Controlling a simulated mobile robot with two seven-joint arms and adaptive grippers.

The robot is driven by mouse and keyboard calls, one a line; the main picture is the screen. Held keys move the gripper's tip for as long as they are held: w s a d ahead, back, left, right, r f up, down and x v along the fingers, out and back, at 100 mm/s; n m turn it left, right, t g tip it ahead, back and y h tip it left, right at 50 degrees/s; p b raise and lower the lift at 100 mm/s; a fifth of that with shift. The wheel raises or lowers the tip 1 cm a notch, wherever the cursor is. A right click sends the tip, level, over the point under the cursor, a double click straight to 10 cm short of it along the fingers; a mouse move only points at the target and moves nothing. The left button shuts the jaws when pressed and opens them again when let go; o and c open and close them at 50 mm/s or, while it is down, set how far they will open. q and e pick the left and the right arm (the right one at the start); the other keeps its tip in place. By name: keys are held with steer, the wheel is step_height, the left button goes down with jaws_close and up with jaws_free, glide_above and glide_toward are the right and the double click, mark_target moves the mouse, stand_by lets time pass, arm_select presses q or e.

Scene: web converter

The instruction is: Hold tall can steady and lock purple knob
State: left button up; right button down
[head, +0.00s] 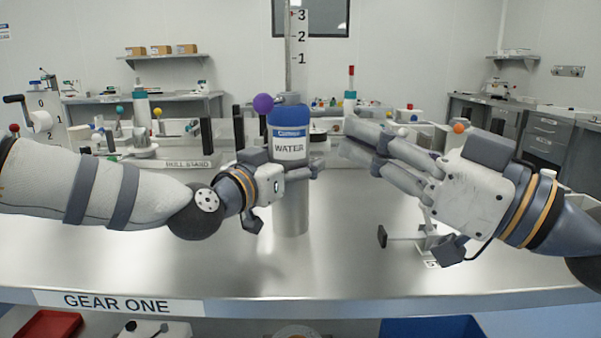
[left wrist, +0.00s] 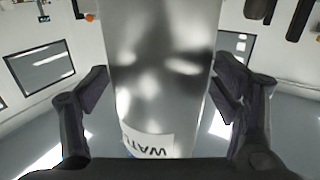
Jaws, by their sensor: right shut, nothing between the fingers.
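The tall can is a silver cylinder with a blue upper part (head: 289,124) and a WATER label, upright on the bench; its metal side fills the middle of the left wrist view (left wrist: 162,65). The purple knob (head: 263,103) sits at its upper left, beside a small grey fitting at the top. My left gripper (head: 285,168) is at the can just below the label, with fingers on both sides (left wrist: 160,88). Whether both fingers press on it I cannot tell. My right gripper (head: 360,140) is shut and empty, right of the can, fingers pointing towards it.
The metal bench (head: 150,255) has clear space in front. A small black-and-metal fixture (head: 405,238) stands under my right gripper. Behind the can rises a numbered column (head: 298,50). A stand with coloured balls (head: 165,150) is at the back left, and an orange ball (head: 459,127) shows behind my right arm.

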arm_select(q)
steer(key=shift+s+r, duration=0.1)
steer(key=shift+r, duration=0.05)
steer(key=v, duration=1.2)
